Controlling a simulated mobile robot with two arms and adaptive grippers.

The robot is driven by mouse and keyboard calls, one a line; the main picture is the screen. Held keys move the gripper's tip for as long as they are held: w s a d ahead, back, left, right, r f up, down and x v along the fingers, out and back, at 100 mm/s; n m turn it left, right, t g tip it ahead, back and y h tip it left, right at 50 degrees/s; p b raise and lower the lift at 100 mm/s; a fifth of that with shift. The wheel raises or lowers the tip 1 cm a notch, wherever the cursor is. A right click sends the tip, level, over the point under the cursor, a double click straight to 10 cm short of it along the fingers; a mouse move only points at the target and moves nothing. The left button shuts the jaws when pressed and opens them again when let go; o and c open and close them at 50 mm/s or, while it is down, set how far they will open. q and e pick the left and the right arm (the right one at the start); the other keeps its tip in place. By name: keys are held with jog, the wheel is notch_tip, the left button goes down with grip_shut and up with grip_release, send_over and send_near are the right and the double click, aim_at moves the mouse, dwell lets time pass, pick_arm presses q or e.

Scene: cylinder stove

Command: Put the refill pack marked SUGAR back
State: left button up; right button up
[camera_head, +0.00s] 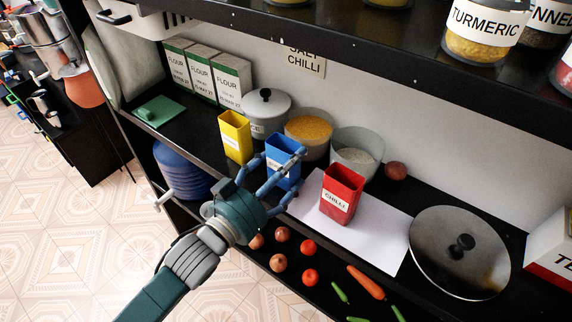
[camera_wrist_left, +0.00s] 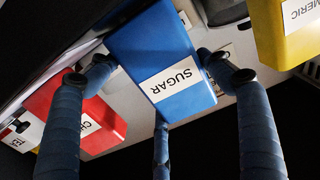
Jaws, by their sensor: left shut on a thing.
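The blue refill pack (camera_head: 287,147) stands in the row on the middle shelf, between a yellow pack (camera_head: 235,137) and a red pack (camera_head: 343,194) labelled CHILLI. In the left wrist view the blue pack (camera_wrist_left: 150,38) shows a white label reading SUGAR, upside down. My left gripper (camera_head: 279,174) is shut on the blue pack, its blue fingers around the sides. In the wrist view the yellow pack (camera_wrist_left: 287,48) is at the upper right and the red pack (camera_wrist_left: 100,130) at the left. I cannot tell whether the blue pack touches the shelf. My right gripper is not in view.
Behind stand a lidded grey pot (camera_head: 267,113), a bowl of orange grain (camera_head: 309,131) and a bowl of white grain (camera_head: 357,152). FLOUR boxes (camera_head: 200,74) are at the back left. A white sheet (camera_head: 375,231) and a round lid (camera_head: 459,253) lie at right. Vegetables lie below.

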pick_arm(q)
jog(key=shift+f, duration=0.15)
jog(key=o, duration=1.3)
jog(key=shift+r, duration=0.2)
jog(key=shift+b+v, duration=1.55)
jog(key=shift+v, duration=4.45)
